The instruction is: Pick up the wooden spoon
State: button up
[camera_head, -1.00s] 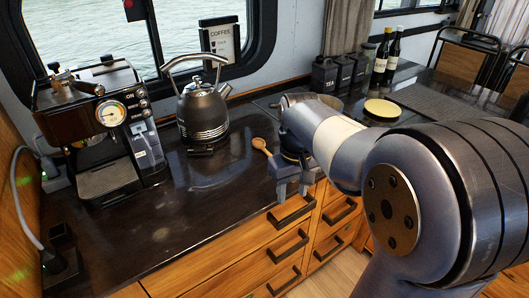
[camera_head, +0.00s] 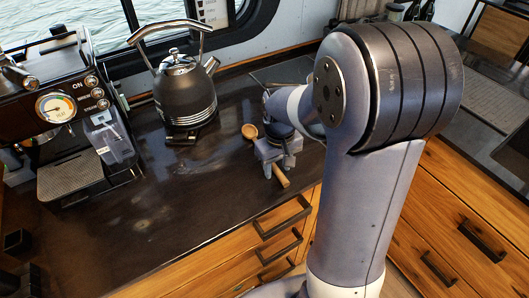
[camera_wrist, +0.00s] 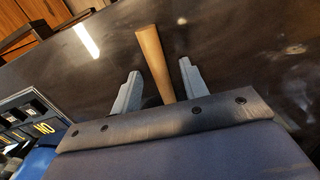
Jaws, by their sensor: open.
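The wooden spoon (camera_head: 249,131) lies on the dark counter to the right of the kettle. Its round bowl shows behind my gripper (camera_head: 279,168) and its handle end sticks out in front; the middle is hidden by the gripper. In the wrist view the spoon's handle (camera_wrist: 151,55) runs between the two fingers of my gripper (camera_wrist: 160,70), with a gap on each side. The gripper is open and low over the spoon. I cannot tell whether the fingertips touch the counter.
A black kettle (camera_head: 184,92) stands left of the spoon, with a coffee machine (camera_head: 72,125) further left. The counter (camera_head: 180,205) is clear in front of the kettle. Drawers (camera_head: 270,238) with dark handles lie below the counter's front edge.

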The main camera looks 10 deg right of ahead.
grip_shut()
dwell(0.4)
notch_tip(320, 180, up, 10)
dwell(0.6)
